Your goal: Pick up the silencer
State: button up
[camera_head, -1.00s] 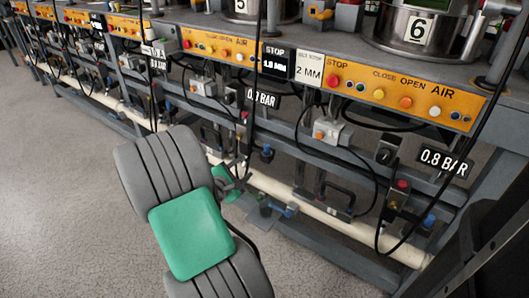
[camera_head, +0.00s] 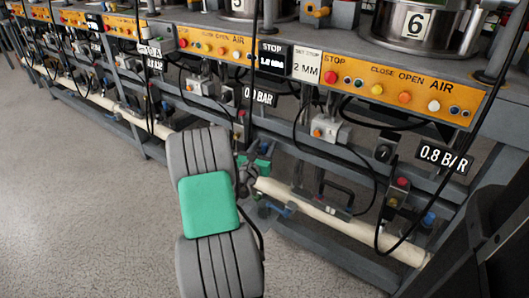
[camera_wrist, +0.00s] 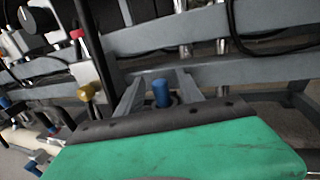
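A blue cylinder (camera_wrist: 162,92), which looks like the silencer, shows in the wrist view between the two grey fingers of my gripper (camera_wrist: 158,85). Gaps show on both sides of it, so the fingers look open and not pressed on it. Its lower end is hidden behind the dark front edge of my green gripper body. In the head view my gripper (camera_head: 253,166) is partly hidden by my arm, in front of the lower frame of the press bench. I cannot make out its fingers clearly there.
Grey frame rails (camera_head: 330,165) and a cream pipe (camera_head: 335,217) run behind my gripper. Black hoses (camera_head: 377,200) hang at the right. A brass-coloured fitting (camera_wrist: 91,91) and another blue part (camera_wrist: 57,113) are left of my fingers. Open floor (camera_head: 80,210) lies left of my arm.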

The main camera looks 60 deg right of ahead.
grip_shut()
dwell(0.6)
